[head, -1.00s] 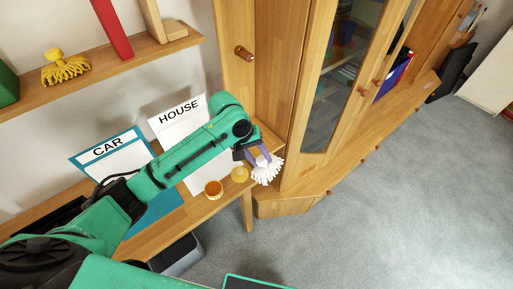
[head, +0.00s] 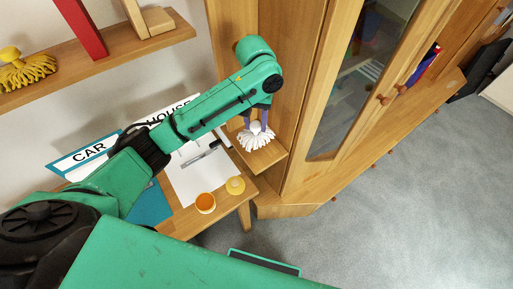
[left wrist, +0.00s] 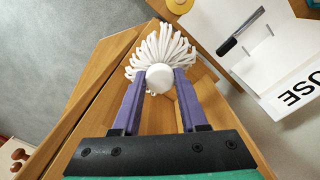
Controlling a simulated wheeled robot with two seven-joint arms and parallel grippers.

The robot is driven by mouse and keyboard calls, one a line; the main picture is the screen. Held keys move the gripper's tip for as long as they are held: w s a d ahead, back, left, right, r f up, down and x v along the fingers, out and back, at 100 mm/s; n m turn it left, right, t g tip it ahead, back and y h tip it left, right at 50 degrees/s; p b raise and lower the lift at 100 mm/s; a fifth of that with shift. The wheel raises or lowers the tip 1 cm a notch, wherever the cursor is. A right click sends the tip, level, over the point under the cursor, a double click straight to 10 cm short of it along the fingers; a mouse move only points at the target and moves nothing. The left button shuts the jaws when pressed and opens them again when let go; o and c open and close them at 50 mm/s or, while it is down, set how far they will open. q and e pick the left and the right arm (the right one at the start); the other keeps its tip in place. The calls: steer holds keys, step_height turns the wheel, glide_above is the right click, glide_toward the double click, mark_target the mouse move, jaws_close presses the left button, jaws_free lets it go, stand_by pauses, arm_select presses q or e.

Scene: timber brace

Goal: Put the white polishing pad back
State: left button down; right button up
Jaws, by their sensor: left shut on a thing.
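The white polishing pad (head: 256,138) has a shaggy white fringe and a round white knob. My left gripper (head: 258,117) is shut on the knob, with the fringe pointing down. In the left wrist view the knob (left wrist: 159,78) sits between the two purple fingers (left wrist: 159,88), and the fringe spreads out beyond them. The pad is over a small wooden corner shelf (head: 270,161) beside the tall cabinet. I cannot tell whether the fringe touches the shelf. My right gripper is not in view.
A yellow shaggy pad (head: 24,72) and a red block (head: 80,28) are on the wall shelf. The table holds an orange cup (head: 205,203), a yellow round piece (head: 236,186), a dark-handled tool (head: 200,155) and boards reading CAR (head: 88,153) and HOUSE. The glass-door cabinet (head: 345,100) stands right.

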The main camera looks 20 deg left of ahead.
mark_target(255, 133)
arm_select(q)
step_height(255, 133, down, 5)
steer(key=shift+s+a+f+p, duration=0.1)
steer(key=shift+f+p, duration=0.1)
steer(key=shift+p, duration=0.15)
steer(key=f, duration=0.7)
steer(key=shift+w, duration=0.4)
steer(key=shift+s+f, duration=0.1)
steer(key=shift+f, duration=0.15)
steer(key=shift+c, duration=2.2)
jaws_free()
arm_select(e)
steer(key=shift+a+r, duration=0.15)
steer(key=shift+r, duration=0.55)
arm_select(q)
step_height(255, 133, up, 12)
steer(key=shift+b, duration=0.3)
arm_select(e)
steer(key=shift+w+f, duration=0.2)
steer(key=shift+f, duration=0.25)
